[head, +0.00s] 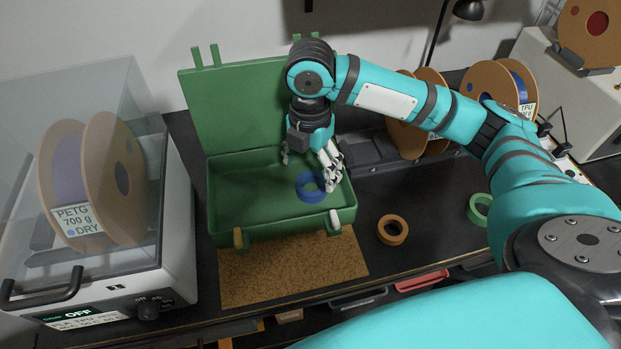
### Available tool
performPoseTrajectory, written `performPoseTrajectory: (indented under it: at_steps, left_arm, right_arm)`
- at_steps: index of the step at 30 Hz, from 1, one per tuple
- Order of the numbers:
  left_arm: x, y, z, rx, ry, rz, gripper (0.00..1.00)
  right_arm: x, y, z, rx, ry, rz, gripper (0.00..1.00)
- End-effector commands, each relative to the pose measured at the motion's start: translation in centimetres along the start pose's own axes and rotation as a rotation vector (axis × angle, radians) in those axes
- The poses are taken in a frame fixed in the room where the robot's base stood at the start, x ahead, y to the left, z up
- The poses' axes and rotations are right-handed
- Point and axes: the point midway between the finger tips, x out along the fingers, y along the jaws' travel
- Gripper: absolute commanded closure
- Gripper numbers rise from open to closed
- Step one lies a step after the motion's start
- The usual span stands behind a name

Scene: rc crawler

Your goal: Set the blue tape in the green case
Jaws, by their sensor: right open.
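The green case (226,205) stands open on the dark bench, its lid (228,105) tilted up at the back. The blue tape (309,197) is a ring lying in the right part of the case, near its front wall. My right gripper (308,168) reaches down over the case from the right, just behind and above the blue tape. Its fingers are spread apart and hold nothing that I can see. The fingers hide a little of the case's inside. My left gripper is not in view.
An orange tape ring (393,230) and a green tape ring (479,208) lie on the bench to the right. A cork mat (290,270) lies before the case. A filament dryer (90,200) stands at the left. Filament spools (500,88) stand behind, at the right.

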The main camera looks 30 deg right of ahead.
Motion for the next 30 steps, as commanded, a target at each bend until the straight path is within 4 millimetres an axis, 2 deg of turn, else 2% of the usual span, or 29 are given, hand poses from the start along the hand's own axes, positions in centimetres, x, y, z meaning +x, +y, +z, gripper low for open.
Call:
performPoseTrajectory:
  at_steps: [1, 6, 12, 30]
  left_arm:
    - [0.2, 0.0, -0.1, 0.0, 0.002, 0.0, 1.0]
    - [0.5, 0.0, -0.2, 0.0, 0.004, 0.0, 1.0]
    - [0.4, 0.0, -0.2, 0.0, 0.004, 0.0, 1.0]
    - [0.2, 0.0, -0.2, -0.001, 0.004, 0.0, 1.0]
  right_arm:
    - [-1.2, 0.2, 0.0, 0.0, -0.002, 0.006, 0.16]
    - [-4.5, 0.1, 0.0, 0.0, -0.001, 0.004, 0.16]
    - [-6.7, 0.1, 0.0, 0.0, 0.0, 0.001, 0.16]
    - [-7.2, 0.0, 0.0, 0.001, 0.001, 0.0, 0.16]
